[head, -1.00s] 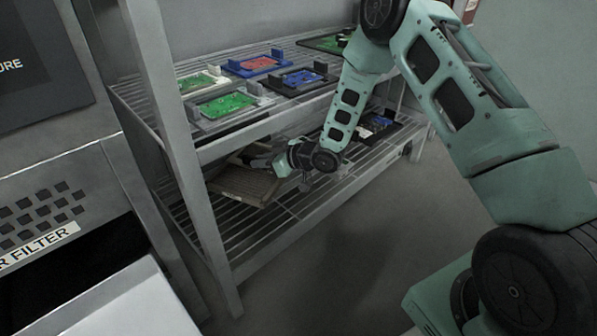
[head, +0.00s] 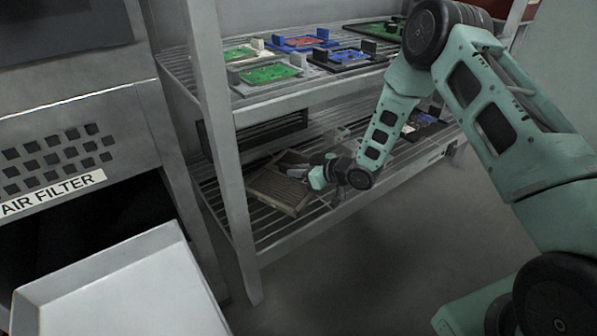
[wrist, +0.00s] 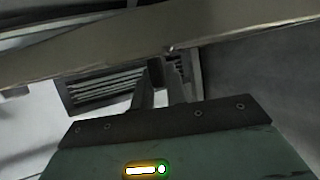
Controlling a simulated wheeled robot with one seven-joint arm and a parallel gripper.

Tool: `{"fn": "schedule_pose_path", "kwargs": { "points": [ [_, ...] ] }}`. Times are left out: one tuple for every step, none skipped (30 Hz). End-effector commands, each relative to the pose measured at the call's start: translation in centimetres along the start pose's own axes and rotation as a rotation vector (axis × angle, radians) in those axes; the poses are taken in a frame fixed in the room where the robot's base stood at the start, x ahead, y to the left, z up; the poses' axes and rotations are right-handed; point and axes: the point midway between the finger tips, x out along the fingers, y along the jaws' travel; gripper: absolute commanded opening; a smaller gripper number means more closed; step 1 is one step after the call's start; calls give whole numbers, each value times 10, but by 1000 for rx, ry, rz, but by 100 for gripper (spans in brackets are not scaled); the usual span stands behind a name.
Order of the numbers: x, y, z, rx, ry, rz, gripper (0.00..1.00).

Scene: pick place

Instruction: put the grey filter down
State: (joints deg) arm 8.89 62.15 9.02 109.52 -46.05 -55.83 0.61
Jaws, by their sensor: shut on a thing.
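The grey filter (head: 279,190), a flat brownish-grey framed panel, is at the lower shelf, inside the left front post. It looks slightly tilted; I cannot tell whether it rests on the wires. My gripper (head: 292,167) reaches in from the right and is shut on its edge.
The lower wire shelf (head: 285,236) has a dark slatted panel (head: 262,132) behind the filter and a dark board (head: 425,120) to the right. Several coloured boards lie on the upper shelf (head: 290,103). An open drawer (head: 125,285) under the "AIR FILTER" label is at left.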

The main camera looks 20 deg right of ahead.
Motion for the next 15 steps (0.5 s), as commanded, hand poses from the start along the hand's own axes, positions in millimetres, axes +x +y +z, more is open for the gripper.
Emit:
{"fn": "schedule_pose_path", "kwargs": {
  "points": [
    [1,0,2,1,0,0,0],
    [1,0,2,1,0,0,20],
    [1,0,2,0,0,0,31],
    [0,0,2,1,0,0,36],
    [0,0,2,1,0,0,36],
    [0,0,2,0,0,0,36],
    [0,0,2,0,0,0,36],
    [0,0,2,0,-1,0,36],
    [0,0,2,0,-1,0,36],
    [0,0,2,0,0,0,36],
    [0,0,2,0,-1,0,36],
    [0,0,1,0,0,0,36],
    [0,0,0,0,0,0,36],
    [-1,0,-2,0,0,0,36],
    [-4,0,-3,0,-1,1,36]
  ]
}}
